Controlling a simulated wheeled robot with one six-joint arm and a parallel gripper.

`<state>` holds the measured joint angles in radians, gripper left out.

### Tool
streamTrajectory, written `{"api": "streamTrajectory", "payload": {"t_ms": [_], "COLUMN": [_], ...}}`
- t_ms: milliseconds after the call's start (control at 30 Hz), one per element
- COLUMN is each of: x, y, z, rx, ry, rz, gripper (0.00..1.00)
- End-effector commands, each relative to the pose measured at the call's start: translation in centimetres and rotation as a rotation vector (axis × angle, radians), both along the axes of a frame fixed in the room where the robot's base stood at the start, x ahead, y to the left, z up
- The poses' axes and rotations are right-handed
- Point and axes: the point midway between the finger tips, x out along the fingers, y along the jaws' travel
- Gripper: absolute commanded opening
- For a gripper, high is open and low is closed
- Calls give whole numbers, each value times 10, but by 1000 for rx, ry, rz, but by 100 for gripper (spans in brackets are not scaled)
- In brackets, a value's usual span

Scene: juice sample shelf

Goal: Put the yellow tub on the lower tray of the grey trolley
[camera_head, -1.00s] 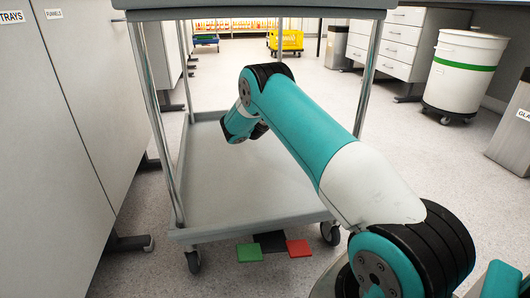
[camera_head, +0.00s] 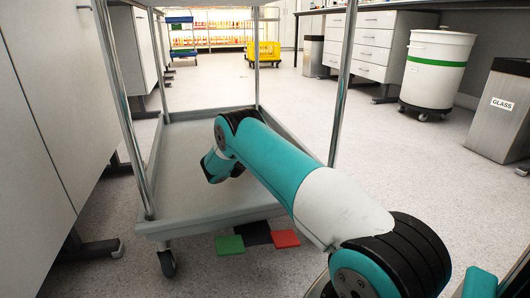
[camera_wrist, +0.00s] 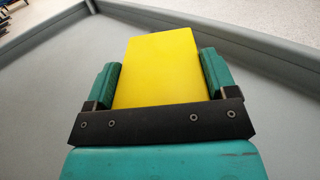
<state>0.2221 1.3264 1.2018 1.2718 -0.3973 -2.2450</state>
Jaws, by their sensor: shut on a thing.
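The yellow tub (camera_wrist: 157,70) shows in the wrist view as a plain yellow block between the two green fingers of my gripper (camera_wrist: 160,80). My gripper is shut on it. The grey trolley (camera_head: 127,110) stands in front of me in the head view. Its lower tray (camera_head: 178,175) is a shallow grey tray with a raised rim, and my arm reaches in over it. The tray's floor (camera_wrist: 45,100) and rim fill the wrist view behind the tub. I cannot tell whether the tub touches the tray. My arm hides the gripper and tub in the head view.
Trolley posts (camera_head: 343,85) stand close to my arm. Green (camera_head: 230,244) and red (camera_head: 285,238) squares with a dark one lie on the floor before the tray. Grey cabinets (camera_head: 40,120) are at left. A white bin (camera_head: 437,70) and a yellow cart (camera_head: 263,53) stand farther back.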

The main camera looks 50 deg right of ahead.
Motion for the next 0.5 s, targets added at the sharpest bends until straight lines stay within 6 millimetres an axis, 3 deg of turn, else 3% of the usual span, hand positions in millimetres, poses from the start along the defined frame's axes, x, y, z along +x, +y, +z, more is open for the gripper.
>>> {"api": "streamTrajectory", "payload": {"t_ms": [33, 67, 267, 300, 400, 500], "x": [0, 0, 0, 0, 0, 0], "y": [0, 0, 0, 0, 0, 0], "z": [-15, -18, -17, -17, -17, -17], "rx": [-1, -1, 0, 1, 1, 0], "ry": [0, -1, 0, 0, 0, 0], "rz": [0, 0, 0, 0, 0, 0], "gripper": [51, 51, 51, 81, 100, 100]}}
